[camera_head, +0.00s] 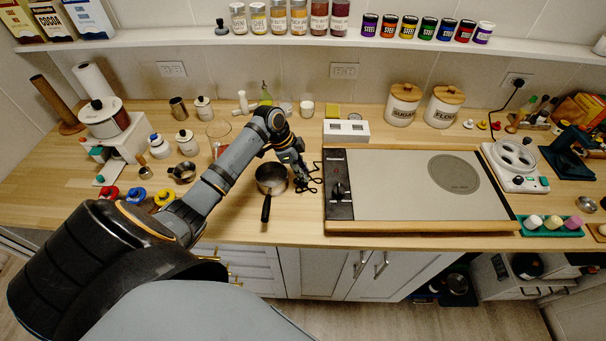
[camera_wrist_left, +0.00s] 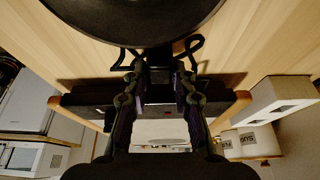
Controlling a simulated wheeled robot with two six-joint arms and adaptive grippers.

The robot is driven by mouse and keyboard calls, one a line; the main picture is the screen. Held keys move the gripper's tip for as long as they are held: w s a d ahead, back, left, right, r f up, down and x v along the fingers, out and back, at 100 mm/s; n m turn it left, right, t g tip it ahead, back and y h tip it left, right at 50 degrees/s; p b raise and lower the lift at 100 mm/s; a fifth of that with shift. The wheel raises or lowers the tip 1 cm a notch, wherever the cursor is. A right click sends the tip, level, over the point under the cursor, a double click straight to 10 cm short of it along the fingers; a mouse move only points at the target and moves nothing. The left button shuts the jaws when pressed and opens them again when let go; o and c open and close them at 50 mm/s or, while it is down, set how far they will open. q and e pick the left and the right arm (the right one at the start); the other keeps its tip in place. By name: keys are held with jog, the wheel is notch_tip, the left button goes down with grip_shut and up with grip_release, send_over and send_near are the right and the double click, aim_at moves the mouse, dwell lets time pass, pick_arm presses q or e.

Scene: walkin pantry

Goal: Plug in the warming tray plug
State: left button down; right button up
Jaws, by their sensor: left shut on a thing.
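The warming tray (camera_head: 400,190) is a wide, light slab with a wooden edge and a dark control strip with a knob at its left end. It lies on the counter. My left gripper (camera_head: 300,180) is low over the counter, between the saucepan and the tray. It is shut on the black plug (camera_wrist_left: 160,74), which shows between the fingers in the left wrist view. A black cord (camera_head: 314,186) curls beside the gripper. The fingers hide part of the plug, and its prongs cannot be made out. An empty wall outlet (camera_head: 343,70) is behind the tray. My right gripper is not in view.
A saucepan (camera_head: 271,180) stands close beside the gripper. A white box (camera_head: 346,131) with two dark openings stands behind the tray's left end. Sugar (camera_head: 403,108) and flour (camera_head: 444,109) canisters stand at the back. Another outlet (camera_head: 171,69) is at left; the right outlet (camera_head: 517,79) holds a plug.

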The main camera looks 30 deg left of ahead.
pick_arm(q)
jog(key=shift+r+b, duration=0.4)
jog(key=shift+r, duration=0.1)
jog(key=shift+w+r+b, duration=0.1)
jog(key=shift+r+b, duration=0.4)
jog(key=shift+r, duration=0.2)
jog(key=s+d+r+b, duration=0.2)
jog(key=s+d+r, duration=0.5)
jog(key=s+r, duration=0.3)
jog(key=shift+s+d+r, duration=0.3)
jog(key=shift+s, duration=0.65)
